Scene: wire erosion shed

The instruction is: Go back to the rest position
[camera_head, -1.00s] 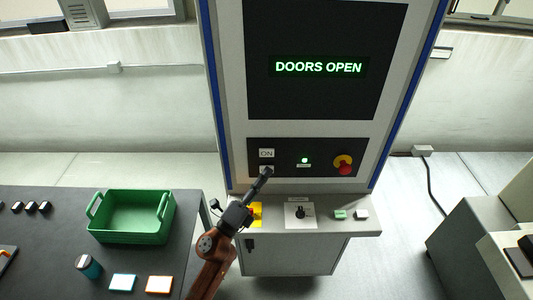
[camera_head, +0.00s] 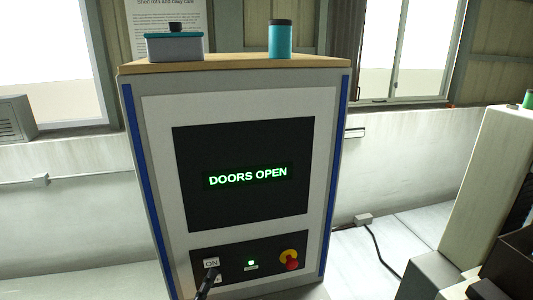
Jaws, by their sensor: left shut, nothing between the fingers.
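My left gripper (camera_head: 208,280) shows at the bottom of the head view, in front of the lower left of the control cabinet's button panel. Its fingers are shut with nothing between them. The tip is just below the ON label (camera_head: 211,262) and partly covers the button there; I cannot tell whether it touches. The cabinet screen (camera_head: 248,178) reads DOORS OPEN in green. A small green lamp (camera_head: 251,263) is lit on the panel. A red and yellow stop knob (camera_head: 290,261) sits to its right. My right gripper is out of view.
On the cabinet's wooden top (camera_head: 235,62) stand a blue-grey lidded box (camera_head: 174,48) and a teal cylinder with a dark lid (camera_head: 280,40). A pale machine (camera_head: 470,200) with a dark box stands at right. A black cable (camera_head: 380,248) runs along the floor between them.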

